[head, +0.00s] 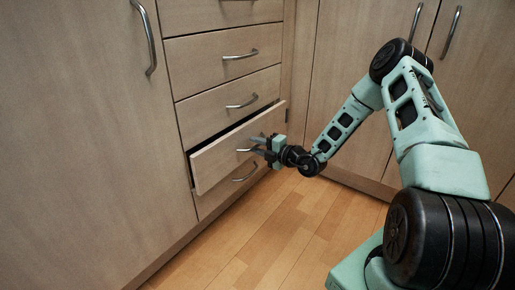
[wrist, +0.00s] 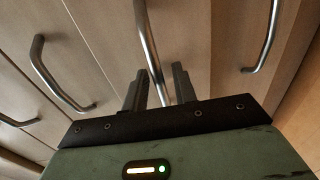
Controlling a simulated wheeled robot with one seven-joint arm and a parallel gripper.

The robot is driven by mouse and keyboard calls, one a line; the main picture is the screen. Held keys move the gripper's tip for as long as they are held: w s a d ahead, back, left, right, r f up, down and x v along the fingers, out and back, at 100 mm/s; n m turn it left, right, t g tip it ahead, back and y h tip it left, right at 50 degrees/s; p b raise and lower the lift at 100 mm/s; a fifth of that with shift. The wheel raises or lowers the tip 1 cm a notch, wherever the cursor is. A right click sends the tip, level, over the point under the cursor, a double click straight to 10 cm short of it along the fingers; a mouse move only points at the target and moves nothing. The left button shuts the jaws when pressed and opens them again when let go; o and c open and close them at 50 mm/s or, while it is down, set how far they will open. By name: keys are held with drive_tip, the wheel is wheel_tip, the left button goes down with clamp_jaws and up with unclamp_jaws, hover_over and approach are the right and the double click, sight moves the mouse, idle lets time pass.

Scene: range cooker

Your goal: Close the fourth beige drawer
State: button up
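The fourth beige drawer (head: 215,162), counted from the top, stands partly open, with a dark gap along its top edge. Its curved metal handle (head: 245,150) is partly hidden by my gripper (head: 260,146), which is at the drawer's front. In the wrist view the handle (wrist: 147,40) runs between the two dark fingers of my gripper (wrist: 158,85). The fingers are apart, with a gap visible on each side of the handle, so I see no firm grip. Whether a finger touches the drawer front cannot be told.
The third drawer (head: 215,108) above and the bottom drawer (head: 215,200) below look shut. A tall cabinet door (head: 80,130) is at the left, and more doors (head: 340,60) stand behind my arm at the right. The wooden floor (head: 270,235) in front is clear.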

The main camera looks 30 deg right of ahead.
sight(249, 142)
clamp_jaws()
drive_tip(key=p+x, duration=0.2)
drive_tip(key=x, duration=0.1)
drive_tip(key=shift+w+a+r, duration=0.15)
drive_tip(key=shift+w, duration=0.2)
unclamp_jaws()
drive_tip(key=shift+a, duration=0.1)
drive_tip(key=shift+p, duration=0.3)
